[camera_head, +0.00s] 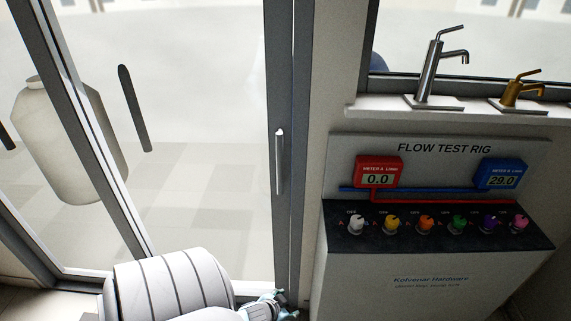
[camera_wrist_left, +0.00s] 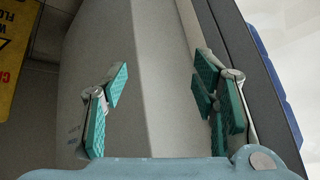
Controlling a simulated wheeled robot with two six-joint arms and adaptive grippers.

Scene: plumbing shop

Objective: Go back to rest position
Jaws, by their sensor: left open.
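My left gripper (camera_head: 285,304) shows at the bottom of the head view, low and just left of the flow test rig's grey cabinet (camera_head: 400,285). In the left wrist view the same gripper (camera_wrist_left: 162,85) has its teal-padded fingers spread wide with nothing between them. A plain grey surface with a vertical corner lies behind the fingers; I cannot tell whether they touch it. My right gripper is in neither view.
The rig has a red meter (camera_head: 378,172) reading 0.0, a blue meter (camera_head: 502,174) reading 29.0 and several coloured knobs. A chrome tap (camera_head: 432,70) and a brass tap (camera_head: 520,91) stand on the ledge above. A glass door (camera_head: 200,150) is at left. A yellow sign (camera_wrist_left: 14,45) shows in the wrist view.

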